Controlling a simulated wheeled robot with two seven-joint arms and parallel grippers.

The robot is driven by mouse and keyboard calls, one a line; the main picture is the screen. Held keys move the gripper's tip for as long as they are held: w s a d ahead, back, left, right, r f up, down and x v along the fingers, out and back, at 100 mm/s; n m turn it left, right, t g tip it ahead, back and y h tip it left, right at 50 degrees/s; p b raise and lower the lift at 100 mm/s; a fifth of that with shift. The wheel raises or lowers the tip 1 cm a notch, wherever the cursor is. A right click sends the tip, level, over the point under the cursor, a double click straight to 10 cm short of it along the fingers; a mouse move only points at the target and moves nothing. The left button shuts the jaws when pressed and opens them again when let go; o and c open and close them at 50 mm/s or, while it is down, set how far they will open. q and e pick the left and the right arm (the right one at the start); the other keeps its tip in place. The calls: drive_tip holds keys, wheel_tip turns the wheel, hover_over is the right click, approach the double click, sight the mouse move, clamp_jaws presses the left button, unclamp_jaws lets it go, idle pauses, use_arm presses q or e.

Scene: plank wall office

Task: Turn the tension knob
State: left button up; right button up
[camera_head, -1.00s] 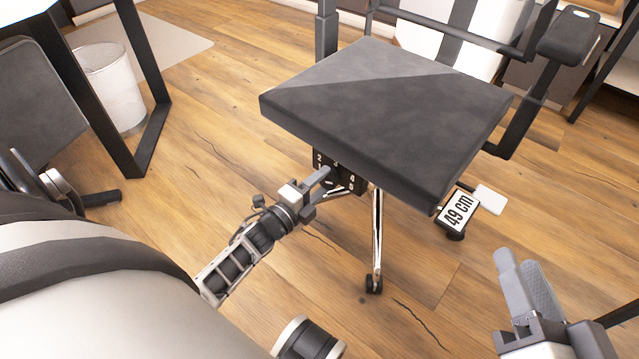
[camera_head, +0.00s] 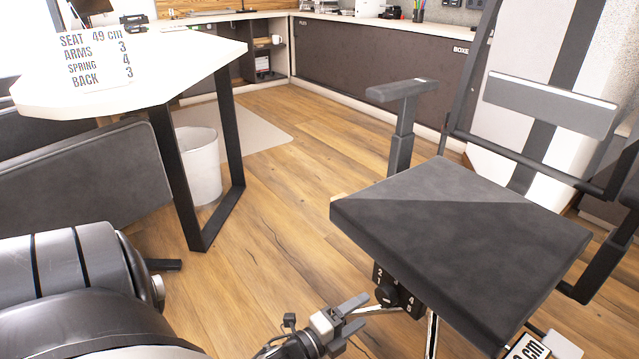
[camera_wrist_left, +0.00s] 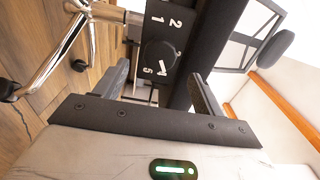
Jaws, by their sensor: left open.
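The tension knob (camera_head: 385,294) is a round dark knob on a black plate with white numbers, under the front edge of the chair seat (camera_head: 450,240). My left gripper (camera_head: 362,310) is open, just left of and below the plate in the head view. In the left wrist view the knob (camera_wrist_left: 159,54) sits ahead of the gap between the two open fingers (camera_wrist_left: 158,74), with nothing between them. Numbers 1, 2 and 5 show around it; I cannot tell for sure which one it points to. My right gripper is out of view.
A sign (camera_head: 97,62) on the white desk (camera_head: 190,75) reads seat 49 cm, arms 3, spring 4, back 3. Wooden floor is clear left of the chair.

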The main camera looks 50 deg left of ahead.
use_arm(q)
drive_tip(key=s+a+p, duration=0.1)
drive_tip(key=s, duration=0.9)
drive_tip(key=shift+p, duration=0.3)
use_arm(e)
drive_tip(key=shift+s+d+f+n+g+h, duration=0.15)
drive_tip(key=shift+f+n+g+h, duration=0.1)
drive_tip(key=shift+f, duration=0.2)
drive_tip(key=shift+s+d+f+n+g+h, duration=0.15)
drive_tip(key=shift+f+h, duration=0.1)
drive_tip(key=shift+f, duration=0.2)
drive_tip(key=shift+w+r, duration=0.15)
